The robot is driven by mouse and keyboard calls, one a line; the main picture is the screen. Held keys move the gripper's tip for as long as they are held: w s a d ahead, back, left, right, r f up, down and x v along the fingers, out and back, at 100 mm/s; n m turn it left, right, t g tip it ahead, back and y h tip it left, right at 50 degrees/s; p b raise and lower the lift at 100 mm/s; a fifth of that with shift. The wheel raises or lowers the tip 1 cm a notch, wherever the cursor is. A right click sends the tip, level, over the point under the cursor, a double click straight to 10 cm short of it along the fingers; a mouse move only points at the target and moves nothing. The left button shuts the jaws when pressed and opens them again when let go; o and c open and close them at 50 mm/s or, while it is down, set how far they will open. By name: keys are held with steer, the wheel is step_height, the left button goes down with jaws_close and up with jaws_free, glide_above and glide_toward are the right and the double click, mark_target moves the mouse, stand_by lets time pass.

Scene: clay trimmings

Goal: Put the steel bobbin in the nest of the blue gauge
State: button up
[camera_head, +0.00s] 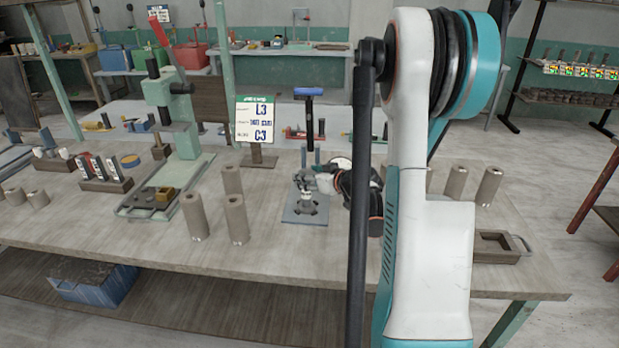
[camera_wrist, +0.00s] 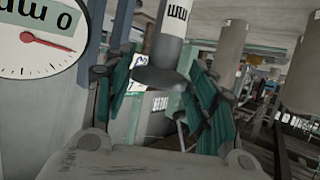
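The blue gauge stands on the bench, with a blue crossbar (camera_head: 308,92), dark upright posts and a grey base plate (camera_head: 293,217). A small silvery piece, which looks like the steel bobbin (camera_head: 309,200), stands upright over the plate, below my gripper (camera_head: 305,183). I cannot tell whether it is fully seated in the nest. In the wrist view, which is upside down, a grey labelled cylinder with a dark end disc (camera_wrist: 158,78) lies between the teal pads of my gripper (camera_wrist: 163,95). Background shows beside the disc, so the pads look apart.
A dial (camera_wrist: 42,38) is close beside my gripper. Tan cylinders (camera_head: 237,220) stand left of the gauge, with more at the right. A lever press (camera_head: 178,120) and a sign (camera_head: 255,120) stand further left. A tray (camera_head: 495,247) is at the right.

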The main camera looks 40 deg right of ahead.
steer(key=shift+o, duration=0.8)
steer(key=shift+r, duration=0.1)
steer(key=shift+s+r, duration=0.1)
steer(key=shift+r, duration=0.1)
steer(key=p+v, duration=0.3)
steer(key=v, duration=0.8)
steer(key=shift+s, duration=0.35)
